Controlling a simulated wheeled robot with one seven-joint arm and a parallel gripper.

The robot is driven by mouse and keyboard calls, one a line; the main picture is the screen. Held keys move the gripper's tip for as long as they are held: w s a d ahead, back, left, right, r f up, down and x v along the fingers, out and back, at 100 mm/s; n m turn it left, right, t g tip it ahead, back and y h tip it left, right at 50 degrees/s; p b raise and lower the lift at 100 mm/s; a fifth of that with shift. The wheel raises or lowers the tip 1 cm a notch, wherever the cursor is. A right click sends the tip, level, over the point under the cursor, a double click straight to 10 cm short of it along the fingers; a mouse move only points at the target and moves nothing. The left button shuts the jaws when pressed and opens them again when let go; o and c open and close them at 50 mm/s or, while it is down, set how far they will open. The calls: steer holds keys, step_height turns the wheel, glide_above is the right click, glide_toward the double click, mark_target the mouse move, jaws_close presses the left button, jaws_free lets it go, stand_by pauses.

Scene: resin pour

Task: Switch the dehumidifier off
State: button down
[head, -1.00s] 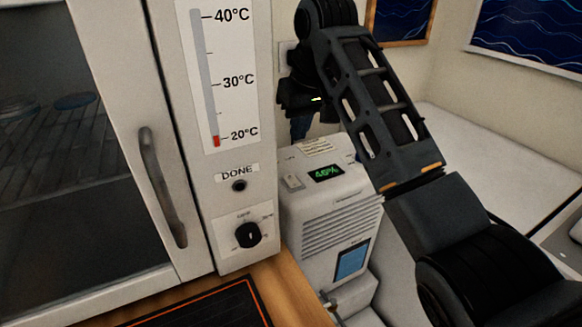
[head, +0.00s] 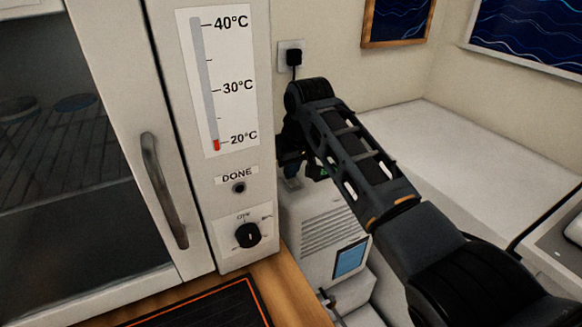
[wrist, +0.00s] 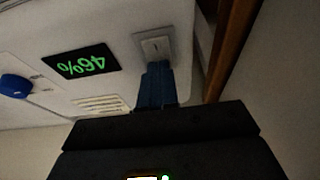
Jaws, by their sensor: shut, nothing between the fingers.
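The dehumidifier (head: 322,225) is a white box with a vent grille, standing right of the cabinet. In the wrist view its top (wrist: 105,25) shows a lit green display (wrist: 81,62) reading 46%, upside down. A pale rocker switch (wrist: 154,46) sits in a square plate beside the display. My gripper (wrist: 157,68) is shut and empty, its blue fingertips at the switch's near edge. I cannot tell whether they touch it. In the head view my arm hides the switch and most of the display.
The white cabinet (head: 235,190) with a thermometer panel, dial (head: 247,235) and door handle (head: 163,190) stands close left of my gripper. A blue knob (wrist: 15,86) is on the dehumidifier's top. A plugged wall socket (head: 290,57) is behind. A white surface (head: 440,150) at right is clear.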

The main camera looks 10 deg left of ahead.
mark_target(295, 185)
steer(key=shift+f, duration=0.2)
stand_by(0.3)
steer(key=shift+s+d+f+p, duration=0.15)
steer(key=shift+s+d+p, duration=0.45)
steer(key=shift+p, duration=0.65)
steer(key=shift+s+a, duration=0.1)
steer(key=shift+a, duration=0.05)
steer(key=shift+r+p, duration=0.55)
steer(key=shift+r, duration=0.1)
step_height(295, 185, up, 4)
steer(key=p, duration=0.3)
steer(key=shift+s+f, duration=0.1)
steer(key=shift+s, duration=0.05)
steer(key=b+v, duration=0.2)
steer(key=v, duration=0.7)
steer(key=shift+s+d, duration=0.15)
steer(key=shift+d, duration=0.05)
